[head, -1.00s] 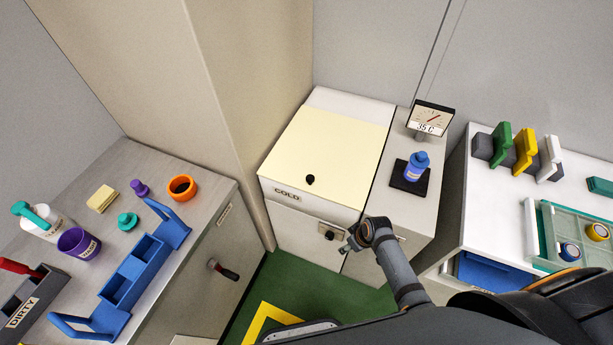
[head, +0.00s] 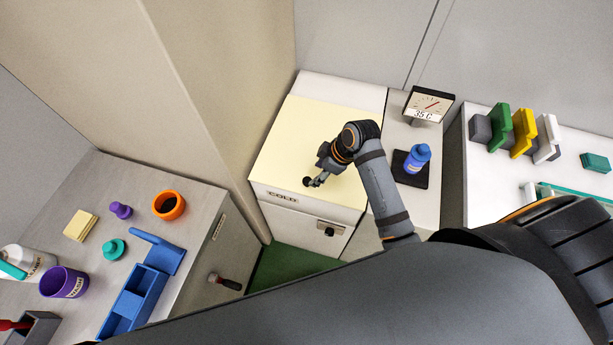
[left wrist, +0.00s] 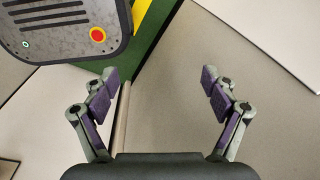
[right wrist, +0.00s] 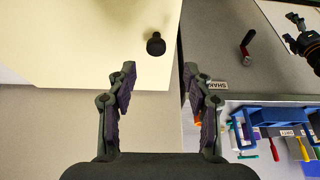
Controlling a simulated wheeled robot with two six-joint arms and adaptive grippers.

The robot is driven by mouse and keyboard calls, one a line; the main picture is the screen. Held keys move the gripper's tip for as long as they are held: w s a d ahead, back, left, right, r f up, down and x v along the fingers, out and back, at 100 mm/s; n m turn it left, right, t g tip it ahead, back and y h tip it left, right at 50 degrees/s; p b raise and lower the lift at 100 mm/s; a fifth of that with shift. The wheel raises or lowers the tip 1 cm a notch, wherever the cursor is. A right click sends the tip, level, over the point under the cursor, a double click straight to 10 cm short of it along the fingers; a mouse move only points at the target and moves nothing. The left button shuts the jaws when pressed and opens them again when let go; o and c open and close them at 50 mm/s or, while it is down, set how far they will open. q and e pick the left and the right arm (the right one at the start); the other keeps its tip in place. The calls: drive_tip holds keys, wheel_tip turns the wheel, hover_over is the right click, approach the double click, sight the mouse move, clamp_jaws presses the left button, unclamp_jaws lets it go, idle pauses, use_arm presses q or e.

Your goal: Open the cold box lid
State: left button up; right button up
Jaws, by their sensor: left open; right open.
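The cold box (head: 309,213) has a cream lid (head: 308,128) lying flat and closed on top, with a small black knob (head: 308,182) near its front edge. My right gripper (head: 316,183) is over the lid's front part, close to the knob in the head view. In the right wrist view the knob (right wrist: 155,44) shows ahead of the open fingers (right wrist: 157,85), not between them. The right gripper is empty.
A blue bottle (head: 416,158) stands on a black pad right of the lid, near a gauge (head: 428,105).

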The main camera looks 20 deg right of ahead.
sight(307, 180)
drive_tip(key=x, duration=0.4)
drive_tip(key=shift+w, duration=0.1)
drive_tip(key=x, duration=0.4)
drive_tip(key=shift+w+f+p, duration=0.2)
drive_tip(key=shift+w+p, duration=0.15)
drive_tip(key=shift+w, duration=0.05)
drive_tip(key=shift+f, duration=0.2)
drive_tip(key=shift+s, duration=0.1)
drive_tip(key=shift+c, duration=0.8)
drive_tip(key=c, duration=0.5)
clamp_jaws()
use_arm(q)
drive_tip(key=shift+w+a+r, duration=0.15)
drive_tip(key=shift+w+r, duration=0.3)
drive_tip(key=shift+w, duration=0.35)
